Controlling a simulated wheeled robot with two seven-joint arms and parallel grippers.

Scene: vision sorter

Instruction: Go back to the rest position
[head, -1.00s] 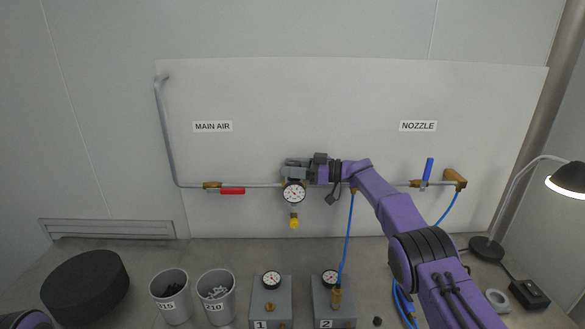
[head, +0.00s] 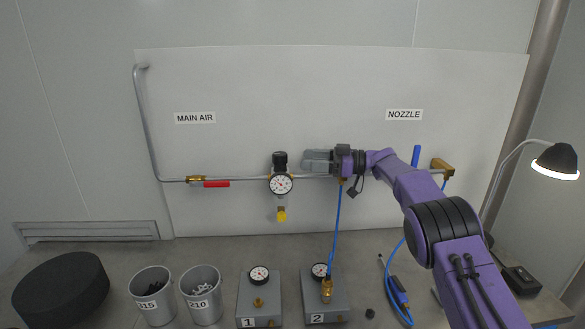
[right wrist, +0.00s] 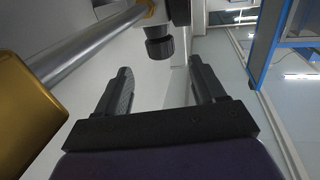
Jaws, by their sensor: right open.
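My right gripper (head: 305,161) is open and empty in front of the wall panel (head: 290,90), just right of the pressure regulator (head: 281,184). The regulator has a black knob on top, a round white gauge and a yellow fitting below. In the right wrist view the two black fingers stand apart with a gap (right wrist: 160,80) between them. A black knob (right wrist: 159,46) shows beyond that gap, apart from both fingers. My right arm reaches in from the lower right. My left gripper is not in view.
A pipe with a red lever (head: 216,184) and a blue lever (head: 416,155) crosses the panel. The bench holds a black round block (head: 62,288), two grey cups (head: 152,295) (head: 202,295), gauge boxes 1 (head: 258,305) and 2 (head: 335,303), a blue hose and a lamp (head: 558,160).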

